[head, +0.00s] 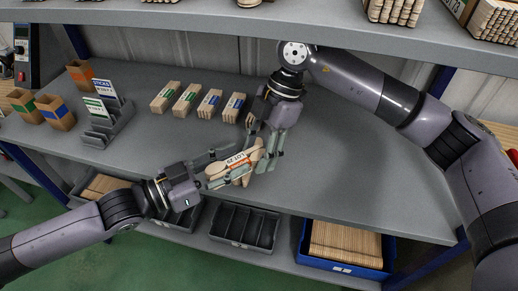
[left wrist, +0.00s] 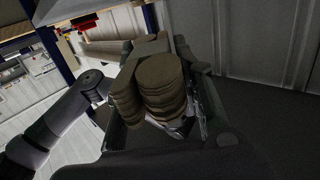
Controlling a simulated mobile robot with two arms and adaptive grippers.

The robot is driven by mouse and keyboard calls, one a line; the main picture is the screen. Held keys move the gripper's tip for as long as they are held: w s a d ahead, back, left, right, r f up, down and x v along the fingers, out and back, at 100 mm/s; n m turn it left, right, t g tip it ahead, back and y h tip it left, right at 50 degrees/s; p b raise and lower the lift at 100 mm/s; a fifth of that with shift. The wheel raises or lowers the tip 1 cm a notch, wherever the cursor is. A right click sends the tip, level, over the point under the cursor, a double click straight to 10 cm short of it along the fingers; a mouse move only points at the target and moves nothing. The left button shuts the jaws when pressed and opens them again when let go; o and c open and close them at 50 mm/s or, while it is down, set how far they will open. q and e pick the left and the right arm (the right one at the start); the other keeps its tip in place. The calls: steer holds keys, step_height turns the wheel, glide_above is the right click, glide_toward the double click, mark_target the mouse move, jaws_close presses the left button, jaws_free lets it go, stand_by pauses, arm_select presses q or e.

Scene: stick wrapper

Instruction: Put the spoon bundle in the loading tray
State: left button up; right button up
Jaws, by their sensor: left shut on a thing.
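The spoon bundle (head: 238,160) is a stack of pale wooden spoons with a white and orange band, held above the front edge of the grey table. My left gripper (head: 222,168) is shut on it from the left. In the left wrist view the stacked rounded ends of the bundle (left wrist: 162,85) fill the space between the fingers. My right gripper (head: 265,150) comes down from above at the bundle's right end, fingers close around or beside it; whether it grips is unclear. A grey slotted tray (head: 100,135) with label cards stands at left; I cannot tell whether it is the loading tray.
Several banded stick bundles (head: 187,97) stand in a row at the back. Small brown boxes (head: 55,112) stand at far left. The table's right half (head: 355,150) is clear. Below are a grey divided bin (head: 243,226) and a blue crate (head: 303,249) of sticks. A shelf (head: 200,17) overhangs.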

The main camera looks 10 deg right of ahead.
steer(key=c, duration=0.8)
arm_select(q)
steer(key=o, duration=1.2)
arm_select(e)
steer(key=shift+c, duration=0.3)
arm_select(q)
steer(key=shift+o, duration=0.2)
